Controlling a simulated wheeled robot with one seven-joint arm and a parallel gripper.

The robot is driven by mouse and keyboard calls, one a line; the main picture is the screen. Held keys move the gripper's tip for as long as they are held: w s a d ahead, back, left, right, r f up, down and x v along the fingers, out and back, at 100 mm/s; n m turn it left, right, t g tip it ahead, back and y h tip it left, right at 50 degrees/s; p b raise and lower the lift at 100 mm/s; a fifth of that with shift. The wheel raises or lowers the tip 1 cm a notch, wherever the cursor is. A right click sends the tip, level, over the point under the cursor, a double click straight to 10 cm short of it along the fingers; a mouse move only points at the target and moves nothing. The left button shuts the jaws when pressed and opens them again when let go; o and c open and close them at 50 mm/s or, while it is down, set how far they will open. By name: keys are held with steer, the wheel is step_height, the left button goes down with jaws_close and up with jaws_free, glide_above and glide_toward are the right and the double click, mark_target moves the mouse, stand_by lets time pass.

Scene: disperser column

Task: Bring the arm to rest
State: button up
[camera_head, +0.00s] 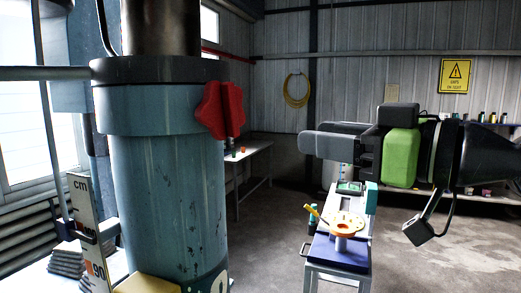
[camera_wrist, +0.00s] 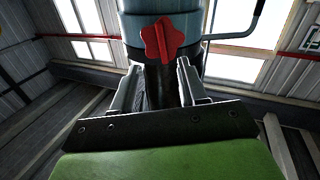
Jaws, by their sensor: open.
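My gripper (camera_head: 306,142) is raised at the right of the head view and points left toward the disperser column (camera_head: 165,180). In the wrist view its two fingers (camera_wrist: 160,82) stand apart with nothing between them, so it is open and empty. The blue-grey column carries a red star-shaped knob (camera_head: 222,110) on its right side. The knob also shows in the wrist view (camera_wrist: 161,40), just beyond the fingertips in the picture. In the head view a clear gap lies between the fingertips and the knob.
A small workbench with a blue top (camera_head: 340,252) stands below my arm and bears a yellow flanged part (camera_head: 347,222). A white table (camera_head: 250,160) stands behind the column. A scale marked cm (camera_head: 88,225) stands at the left. Open floor lies at the right.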

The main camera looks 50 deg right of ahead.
steer(key=shift+w, duration=0.1)
steer(key=w+a+f+g+y, duration=0.1)
steer(key=w+a+f+g, duration=0.3)
steer(key=a+f, duration=0.6)
steer(key=w+a+f+g+y, duration=0.1)
steer(key=w+a+f+g, duration=0.2)
steer(key=w+a+f, duration=0.55)
steer(key=s+a+f+g+h, duration=0.1)
steer(key=s+f, duration=0.3)
steer(key=f, duration=0.6)
steer(key=s+a+f+m+g+h, duration=0.1)
steer(key=s+f+g, duration=0.3)
steer(key=f, duration=0.6)
steer(key=shift+m, duration=0.3)
